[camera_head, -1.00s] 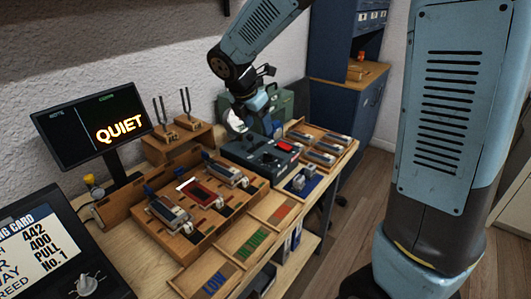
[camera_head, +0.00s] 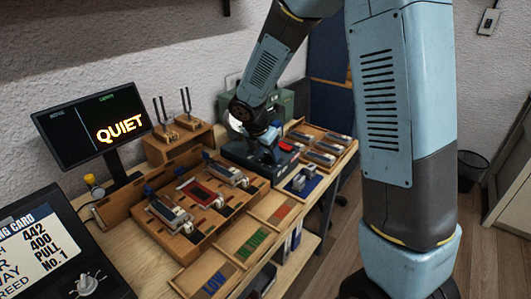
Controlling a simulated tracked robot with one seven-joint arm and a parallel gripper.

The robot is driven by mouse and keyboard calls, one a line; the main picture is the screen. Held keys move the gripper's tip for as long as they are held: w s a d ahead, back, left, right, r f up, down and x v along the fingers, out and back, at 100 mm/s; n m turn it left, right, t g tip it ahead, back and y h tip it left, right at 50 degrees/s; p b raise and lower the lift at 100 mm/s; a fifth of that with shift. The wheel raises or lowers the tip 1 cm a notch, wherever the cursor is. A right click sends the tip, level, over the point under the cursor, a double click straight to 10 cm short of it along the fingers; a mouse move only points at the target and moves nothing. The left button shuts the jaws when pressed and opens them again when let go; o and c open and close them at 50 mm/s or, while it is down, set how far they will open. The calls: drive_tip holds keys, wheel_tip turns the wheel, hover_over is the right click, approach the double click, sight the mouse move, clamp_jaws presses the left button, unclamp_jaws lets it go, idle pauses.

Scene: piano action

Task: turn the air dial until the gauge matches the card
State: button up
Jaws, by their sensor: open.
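The card (camera_head: 38,245) is at the lower left, cut by the picture edge; it reads 442, 400, PULL and No. 1. A pale knob (camera_head: 87,285) sits on the dark panel beside it; I cannot tell whether it is the air dial. A dark box (camera_head: 240,153) with a red display (camera_head: 290,146) stands at the back of the bench. My gripper (camera_head: 268,150) is open, low over this box and covering part of it. Any contact is too small to tell. I cannot make out a gauge reading.
A black screen (camera_head: 92,126) reads QUIET. Tuning forks (camera_head: 186,104) stand on wooden blocks behind a wooden tray (camera_head: 192,238) of parts. Another parts tray (camera_head: 345,146) is right of the dark box. A green case (camera_head: 288,103) stands behind my arm.

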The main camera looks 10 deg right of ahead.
drive_tip(key=shift+w+d+f, duration=0.1)
drive_tip(key=shift+f, duration=0.25)
